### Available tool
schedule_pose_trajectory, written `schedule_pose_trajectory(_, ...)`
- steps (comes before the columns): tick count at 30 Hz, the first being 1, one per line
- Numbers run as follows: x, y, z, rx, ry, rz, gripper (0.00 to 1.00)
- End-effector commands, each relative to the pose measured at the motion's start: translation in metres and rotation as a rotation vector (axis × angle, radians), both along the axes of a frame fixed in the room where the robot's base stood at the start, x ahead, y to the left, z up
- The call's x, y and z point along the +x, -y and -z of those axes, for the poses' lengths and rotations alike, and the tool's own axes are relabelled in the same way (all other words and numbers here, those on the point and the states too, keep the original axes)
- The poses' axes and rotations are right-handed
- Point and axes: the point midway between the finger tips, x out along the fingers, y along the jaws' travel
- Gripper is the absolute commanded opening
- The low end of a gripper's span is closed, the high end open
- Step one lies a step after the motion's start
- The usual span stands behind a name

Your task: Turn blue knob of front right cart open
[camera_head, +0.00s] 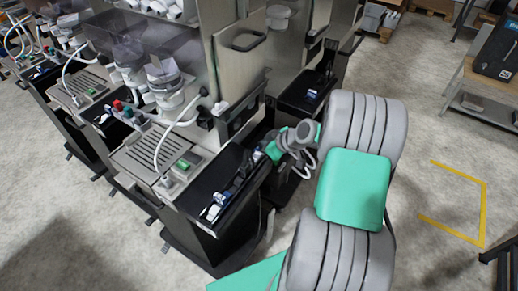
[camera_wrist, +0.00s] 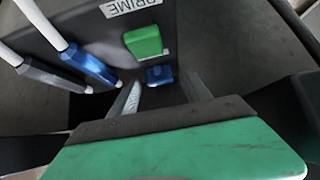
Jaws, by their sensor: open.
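The blue knob (camera_wrist: 160,75) shows in the wrist view on a dark panel, just below a green block-shaped part (camera_wrist: 143,41). My gripper (camera_wrist: 161,88) is open, with one finger on each side of the blue knob in the picture and nothing held. I cannot tell whether the fingers touch the knob. In the head view my gripper (camera_head: 268,151) is at the right edge of the front right cart (camera_head: 205,236), and the arm hides part of that side. The blue knob cannot be made out clearly there.
A blue-ended tube (camera_wrist: 92,67) and a grey-ended tube (camera_wrist: 52,77) lie left of my fingers in the wrist view, below a "PRIME" label (camera_wrist: 130,5). In the head view, several dispensers fill the left, another black cart (camera_head: 300,101) stands behind, and open floor lies right.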

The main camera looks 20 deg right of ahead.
Motion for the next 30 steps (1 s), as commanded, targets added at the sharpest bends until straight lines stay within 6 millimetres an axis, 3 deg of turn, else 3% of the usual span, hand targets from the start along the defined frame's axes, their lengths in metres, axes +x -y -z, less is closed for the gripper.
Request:
schedule_pose_trajectory(6,0.0002,-0.0004,0.0004,0.0,0.0,0.0,0.55)
schedule_pose_trajectory(26,0.0001,-0.0007,0.0,0.001,0.0,-0.001,0.01)
schedule_pose_trajectory(30,0.0,-0.0007,0.0001,0.001,0.0,-0.001,0.0)
